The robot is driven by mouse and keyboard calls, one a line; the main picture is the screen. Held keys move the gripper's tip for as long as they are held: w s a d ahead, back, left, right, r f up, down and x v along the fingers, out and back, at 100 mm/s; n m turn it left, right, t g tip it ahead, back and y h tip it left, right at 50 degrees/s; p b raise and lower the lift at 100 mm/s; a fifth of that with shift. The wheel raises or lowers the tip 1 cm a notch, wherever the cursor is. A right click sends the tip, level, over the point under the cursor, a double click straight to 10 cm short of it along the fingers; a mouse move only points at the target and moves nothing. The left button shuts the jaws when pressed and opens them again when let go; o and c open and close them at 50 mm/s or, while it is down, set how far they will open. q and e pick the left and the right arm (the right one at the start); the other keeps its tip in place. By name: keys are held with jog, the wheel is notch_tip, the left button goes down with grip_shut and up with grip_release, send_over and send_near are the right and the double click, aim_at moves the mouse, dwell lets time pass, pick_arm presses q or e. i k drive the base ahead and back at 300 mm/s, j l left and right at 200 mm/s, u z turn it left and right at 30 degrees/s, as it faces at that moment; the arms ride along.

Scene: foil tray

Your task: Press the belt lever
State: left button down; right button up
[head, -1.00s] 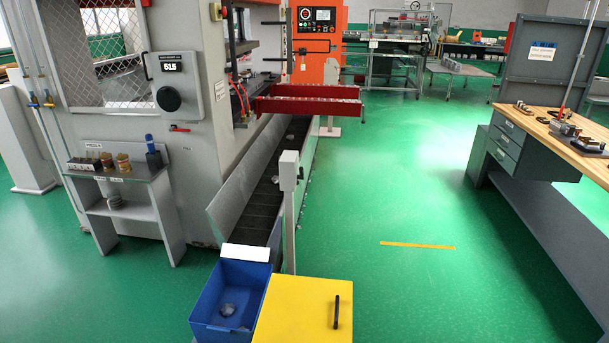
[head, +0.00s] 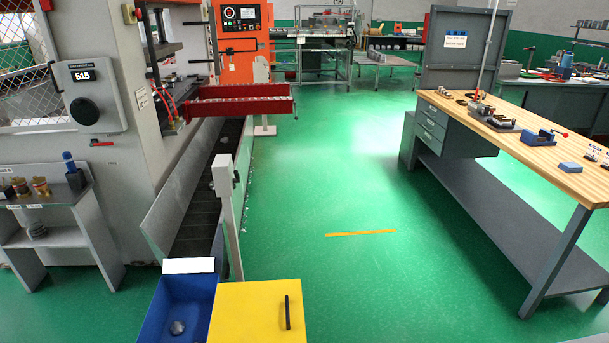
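The belt (head: 200,205) is a dark conveyor that runs from under the press toward the front, with a few pale pieces on it. A grey post (head: 226,205) stands at the belt's right side. A small dark lever (head: 236,177) shows on the right face of the box at its top. I cannot tell its exact position. Neither of my grippers is in the head view.
A blue bin (head: 178,312) at the belt's end holds a pale piece. A yellow box (head: 257,312) with a black handle stands beside it. A workbench (head: 530,150) stands at right.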

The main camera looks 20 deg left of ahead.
aim_at(237, 180)
jog(key=i+j+z, duration=0.15)
jog(key=j+z, duration=0.35)
jog(key=j, duration=0.15)
jog(key=j+z, duration=0.5)
jog(key=j, duration=1.25)
jog(key=k+z, duration=0.05)
